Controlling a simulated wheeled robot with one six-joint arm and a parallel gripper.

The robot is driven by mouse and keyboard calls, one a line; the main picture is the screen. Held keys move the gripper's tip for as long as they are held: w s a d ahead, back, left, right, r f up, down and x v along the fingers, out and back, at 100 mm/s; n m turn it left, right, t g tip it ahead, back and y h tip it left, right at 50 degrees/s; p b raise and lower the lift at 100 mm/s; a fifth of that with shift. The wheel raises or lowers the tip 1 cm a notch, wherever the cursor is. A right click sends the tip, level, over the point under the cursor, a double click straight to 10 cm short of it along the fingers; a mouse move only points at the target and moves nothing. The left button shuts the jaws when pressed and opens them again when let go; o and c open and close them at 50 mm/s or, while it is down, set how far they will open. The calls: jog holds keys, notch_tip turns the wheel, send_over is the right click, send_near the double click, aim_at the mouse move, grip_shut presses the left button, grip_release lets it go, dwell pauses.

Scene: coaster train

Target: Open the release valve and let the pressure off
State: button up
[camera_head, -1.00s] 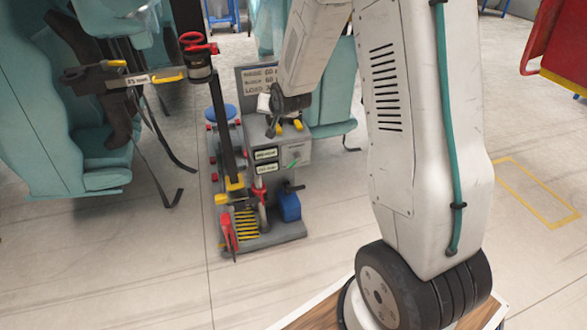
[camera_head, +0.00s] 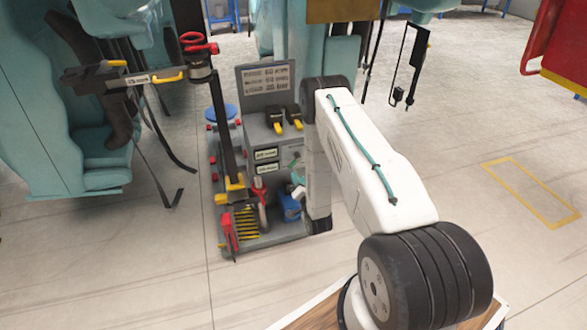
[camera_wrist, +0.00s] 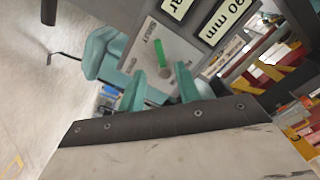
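The release valve with a green lever (camera_head: 295,162) sits on the grey front panel of the pump cart (camera_head: 262,243). In the wrist view the green lever (camera_wrist: 160,52) points up the picture on a pale plate, beside lettering that seems to read SHUT. My gripper (camera_wrist: 160,90) has two teal fingers, open with a gap between them. The valve shows in and just above that gap. I cannot tell whether a finger touches it. In the head view my gripper (camera_head: 299,184) is small and partly hidden by my wrist, just below the lever.
Two readouts (camera_head: 266,160) sit left of the valve; the wrist view shows them close by, marked "ar" and "mm". A black post (camera_head: 223,130) with a red top stands left of the panel. A blue part (camera_head: 290,207) lies low on the cart. Teal seats (camera_head: 65,110) stand left.

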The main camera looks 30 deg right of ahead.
aim_at(293, 166)
jog(key=x, duration=0.7)
jog(key=shift+w+d, duration=0.1)
jog(key=shift+w, duration=0.15)
grip_shut()
